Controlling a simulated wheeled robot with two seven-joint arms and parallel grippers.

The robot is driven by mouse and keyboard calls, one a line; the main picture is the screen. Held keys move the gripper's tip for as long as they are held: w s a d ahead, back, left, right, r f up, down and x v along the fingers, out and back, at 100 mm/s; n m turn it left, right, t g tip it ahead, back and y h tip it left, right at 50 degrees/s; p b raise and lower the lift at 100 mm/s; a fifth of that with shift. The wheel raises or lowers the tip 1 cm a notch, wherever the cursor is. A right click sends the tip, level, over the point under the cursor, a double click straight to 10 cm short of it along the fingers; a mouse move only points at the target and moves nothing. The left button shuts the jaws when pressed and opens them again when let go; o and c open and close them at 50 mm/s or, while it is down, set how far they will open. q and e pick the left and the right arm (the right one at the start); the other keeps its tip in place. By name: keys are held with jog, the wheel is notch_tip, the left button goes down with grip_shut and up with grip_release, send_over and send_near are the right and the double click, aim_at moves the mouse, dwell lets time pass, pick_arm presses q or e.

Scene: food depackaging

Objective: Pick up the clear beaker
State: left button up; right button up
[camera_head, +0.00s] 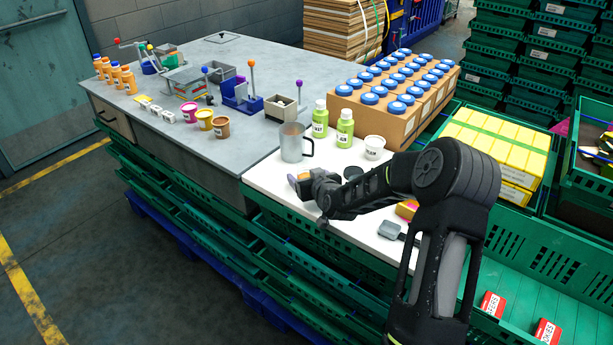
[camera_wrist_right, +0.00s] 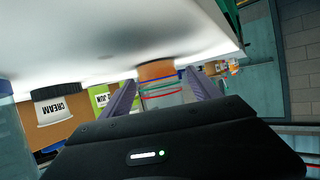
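The clear beaker (camera_head: 292,142) is a grey, see-through cup with a side handle. It stands upright on the white tabletop, left of the green bottles. My right gripper (camera_head: 299,183) is low over the table in front of the beaker, apart from it in the head view. In the upside-down right wrist view, the two fingers (camera_wrist_right: 160,92) are spread. Between them shows a clear shape with coloured bands and an orange-brown part (camera_wrist_right: 157,70); I cannot tell whether this is the beaker or something near it. My left gripper is not in view.
A carton of blue-capped bottles (camera_head: 372,125) stands behind. Green crates (camera_head: 537,265) are at right.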

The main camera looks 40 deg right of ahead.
jog(key=c, duration=1.4)
jog(key=shift+r, duration=0.2)
jog(key=shift+r+b, duration=1.05)
jog(key=shift+r, duration=3.8)
